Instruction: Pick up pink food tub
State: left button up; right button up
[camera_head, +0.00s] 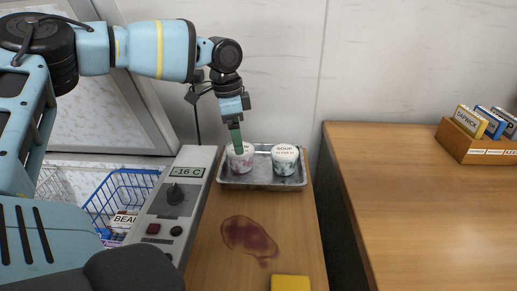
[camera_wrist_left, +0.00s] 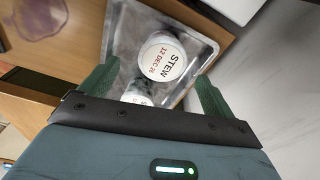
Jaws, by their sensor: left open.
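The pink food tub (camera_head: 240,161), white-lidded with a pinkish side, stands upright at the left of a metal tray (camera_head: 262,184). A second tub (camera_head: 285,160), with greenish marks and a lid seemingly reading SOUP, stands to its right. My left gripper (camera_head: 237,147) points down over the pink tub, its green fingers hiding part of the lid. In the left wrist view, its fingers are spread with a lid reading STEW (camera_wrist_left: 162,58) ahead between them. Another white, lettered surface (camera_wrist_left: 138,92) is partly hidden by the gripper body. Contact is not clear.
A grey control box (camera_head: 173,205) with a -16 C display stands left of the tray, beside a blue wire basket (camera_head: 112,190). A dark red stain (camera_head: 248,236) and a yellow block (camera_head: 290,283) lie in front. A wall stands behind; the right-hand counter (camera_head: 430,215) is largely clear.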

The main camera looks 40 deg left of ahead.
pick_arm(q)
jog(key=shift+w, duration=0.15)
jog(key=shift+s+f, duration=0.2)
jog(key=shift+f, duration=0.35)
jog(key=shift+w+d+f, duration=0.1)
jog(key=shift+w+f, duration=0.1)
jog(key=shift+f, duration=0.9)
jog(key=shift+w+d+f, duration=0.1)
jog(key=shift+w+f, duration=0.1)
jog(key=shift+f, duration=0.85)
jog(key=shift+w+f, duration=0.2)
jog(key=shift+f, duration=0.9)
jog(key=shift+c, duration=0.3)
jog(key=c, duration=1.1)
notch_tip(320, 180, up, 10)
jog(key=shift+r, duration=0.1)
jog(key=shift+c, duration=0.2)
